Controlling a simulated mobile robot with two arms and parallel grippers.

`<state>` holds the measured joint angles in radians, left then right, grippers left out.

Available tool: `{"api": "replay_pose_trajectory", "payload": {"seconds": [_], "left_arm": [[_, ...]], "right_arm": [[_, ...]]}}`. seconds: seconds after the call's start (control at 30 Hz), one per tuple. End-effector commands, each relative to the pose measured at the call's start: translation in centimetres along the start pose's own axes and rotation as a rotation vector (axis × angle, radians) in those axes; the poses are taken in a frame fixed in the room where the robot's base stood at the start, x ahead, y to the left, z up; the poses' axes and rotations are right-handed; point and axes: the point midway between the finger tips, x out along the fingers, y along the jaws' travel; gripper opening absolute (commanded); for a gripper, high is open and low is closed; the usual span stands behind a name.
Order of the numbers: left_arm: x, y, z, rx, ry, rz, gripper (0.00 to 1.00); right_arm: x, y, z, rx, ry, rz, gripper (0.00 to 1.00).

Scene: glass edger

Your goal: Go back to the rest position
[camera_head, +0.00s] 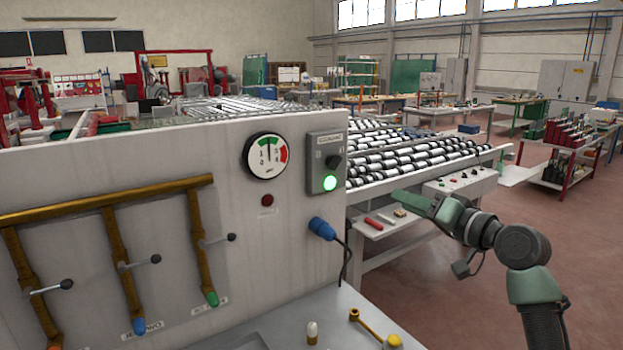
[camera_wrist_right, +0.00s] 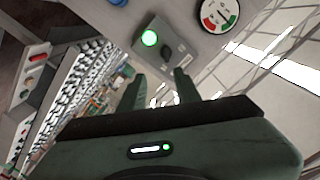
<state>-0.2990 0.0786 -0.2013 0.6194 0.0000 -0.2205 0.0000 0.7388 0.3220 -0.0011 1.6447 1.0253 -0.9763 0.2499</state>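My right gripper (camera_head: 402,198) is green and stands out in front of the roller table, to the right of the grey machine panel. In the right wrist view its two fingers (camera_wrist_right: 159,77) are apart with nothing between them. A grey switch box (camera_head: 326,162) with a lit green light is on the panel, left of the gripper in the head view. It also shows beyond the fingertips in the wrist view (camera_wrist_right: 163,50), and I see no contact. My left gripper is in neither view.
The panel carries a gauge (camera_head: 266,157), a blue plug (camera_head: 322,229) with a cable and brass pipes (camera_head: 117,247) with levers. A roller conveyor (camera_head: 420,150) lies behind my right gripper. Open floor (camera_head: 450,290) is at the right.

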Motion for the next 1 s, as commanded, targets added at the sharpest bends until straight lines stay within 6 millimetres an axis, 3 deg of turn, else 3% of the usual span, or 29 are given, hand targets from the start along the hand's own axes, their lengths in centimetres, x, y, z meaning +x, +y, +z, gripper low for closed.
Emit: {"api": "replay_pose_trajectory", "payload": {"seconds": [0.37,0.57,0.67,0.8,0.9,1.0], "left_arm": [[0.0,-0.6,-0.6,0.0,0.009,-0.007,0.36],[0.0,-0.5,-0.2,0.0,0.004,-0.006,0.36],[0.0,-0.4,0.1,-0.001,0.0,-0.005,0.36],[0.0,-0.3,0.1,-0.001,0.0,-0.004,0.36],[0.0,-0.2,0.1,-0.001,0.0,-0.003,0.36],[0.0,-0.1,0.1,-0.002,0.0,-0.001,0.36]], "right_arm": [[-0.7,3.5,8.4,-0.064,-0.123,0.106,0.33],[-2.8,6.3,16.4,-0.123,-0.244,0.204,0.33],[-5.0,8.1,22.1,-0.166,-0.337,0.275,0.33],[-10.5,10.2,31.1,-0.234,-0.5,0.394,0.33],[-15.4,10.9,36.6,-0.276,-0.617,0.478,0.33],[-19.7,11.0,40.3,-0.308,-0.712,0.546,0.33]]}}
